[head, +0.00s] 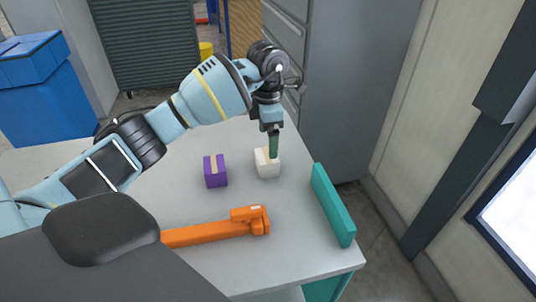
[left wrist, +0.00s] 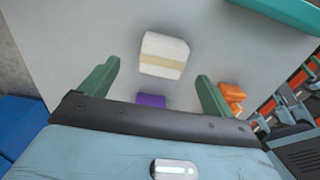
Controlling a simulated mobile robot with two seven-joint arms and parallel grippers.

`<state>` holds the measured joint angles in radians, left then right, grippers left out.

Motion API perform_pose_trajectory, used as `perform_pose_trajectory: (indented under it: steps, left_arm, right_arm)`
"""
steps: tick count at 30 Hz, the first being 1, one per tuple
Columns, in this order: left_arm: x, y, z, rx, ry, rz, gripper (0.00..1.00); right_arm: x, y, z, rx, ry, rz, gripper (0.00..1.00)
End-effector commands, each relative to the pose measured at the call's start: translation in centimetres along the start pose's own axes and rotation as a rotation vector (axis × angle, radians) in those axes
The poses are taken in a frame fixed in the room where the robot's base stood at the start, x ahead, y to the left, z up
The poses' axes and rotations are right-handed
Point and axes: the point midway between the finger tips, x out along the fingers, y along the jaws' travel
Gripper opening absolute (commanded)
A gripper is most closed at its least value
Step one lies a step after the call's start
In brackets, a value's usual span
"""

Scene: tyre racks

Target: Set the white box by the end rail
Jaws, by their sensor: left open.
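The white box (head: 267,163) sits on the grey table, with a tan band across it. The teal end rail (head: 333,204) stands along the table's right edge, with a gap of bare table between it and the box. My left gripper (head: 272,147) points down just over the white box in the head view, partly covering it. In the left wrist view the two green fingers (left wrist: 156,85) are apart, and the white box (left wrist: 163,54) shows beyond them, clear of both. The end rail (left wrist: 285,12) shows at the top right there. My right gripper is not in view.
A purple box (head: 215,171) with a tan band stands left of the white box. An orange clamp-like tool (head: 220,230) lies nearer the front. The table (head: 290,215) is bare between the white box and the rail. A grey cabinet (head: 345,90) stands behind.

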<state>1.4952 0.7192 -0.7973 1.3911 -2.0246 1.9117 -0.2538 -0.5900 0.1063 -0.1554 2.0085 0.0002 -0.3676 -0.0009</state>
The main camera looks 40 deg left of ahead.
Motion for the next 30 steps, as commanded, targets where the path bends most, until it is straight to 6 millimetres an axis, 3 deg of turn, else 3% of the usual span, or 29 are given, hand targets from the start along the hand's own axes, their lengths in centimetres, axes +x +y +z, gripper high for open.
perform_pose_trajectory:
  steps: [19,30]
  left_arm:
    - [3.2,-0.1,-0.1,0.0,0.001,-0.001,0.89]
    - [7.6,-0.2,-0.3,0.0,0.0,0.0,0.89]
  right_arm:
    - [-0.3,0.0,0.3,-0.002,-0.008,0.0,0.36]
    - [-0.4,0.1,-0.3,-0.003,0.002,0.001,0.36]
